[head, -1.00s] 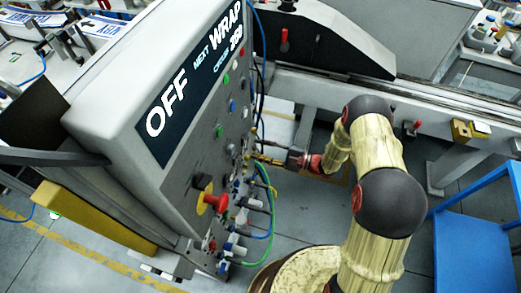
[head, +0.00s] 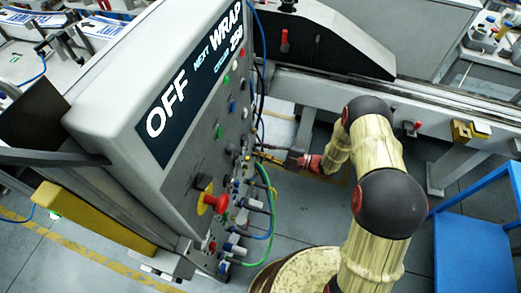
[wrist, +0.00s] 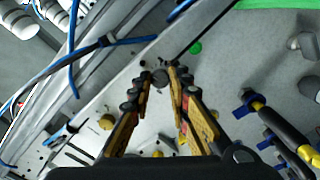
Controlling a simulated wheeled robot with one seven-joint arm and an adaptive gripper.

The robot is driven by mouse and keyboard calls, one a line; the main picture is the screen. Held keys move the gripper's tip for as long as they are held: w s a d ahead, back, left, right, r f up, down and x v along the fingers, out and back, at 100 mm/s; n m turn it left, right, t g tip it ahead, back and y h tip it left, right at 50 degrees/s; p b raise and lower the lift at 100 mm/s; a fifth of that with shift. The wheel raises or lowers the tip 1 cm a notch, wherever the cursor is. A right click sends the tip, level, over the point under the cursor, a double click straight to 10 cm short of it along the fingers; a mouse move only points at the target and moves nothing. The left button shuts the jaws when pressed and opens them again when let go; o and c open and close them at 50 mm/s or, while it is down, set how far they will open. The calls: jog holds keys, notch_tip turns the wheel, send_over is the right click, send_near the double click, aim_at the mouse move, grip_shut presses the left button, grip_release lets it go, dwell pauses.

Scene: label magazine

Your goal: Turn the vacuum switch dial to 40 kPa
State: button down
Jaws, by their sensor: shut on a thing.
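The vacuum switch dial (wrist: 160,77) looks like a small dark round knob on the grey panel in the wrist view. My gripper (wrist: 160,79) has one fingertip on each side of it and is shut on it. In the head view my gripper (head: 259,154) reaches the right-hand face of the control cabinet (head: 120,85), among small knobs and fittings. The dial cannot be made out there, and no scale or pressure reading is legible in either view.
A red emergency knob (head: 217,203) on a yellow plate sits nearer on the same face. Blue and green hoses (head: 271,200) loop out below my gripper. In the wrist view, a blue-and-yellow fitting (wrist: 280,122) stands to the right. A blue cart (head: 475,245) is at the lower right.

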jog(key=shift+n, duration=0.3)
jog(key=n+b, duration=0.1)
jog(key=n, duration=2.1)
jog(key=shift+s+n, duration=0.1)
jog(key=shift+n, duration=0.2)
dwell(0.4)
jog(key=c, duration=1.7)
grip_release()
jog(key=shift+o, duration=0.2)
jog(key=shift+r, duration=0.1)
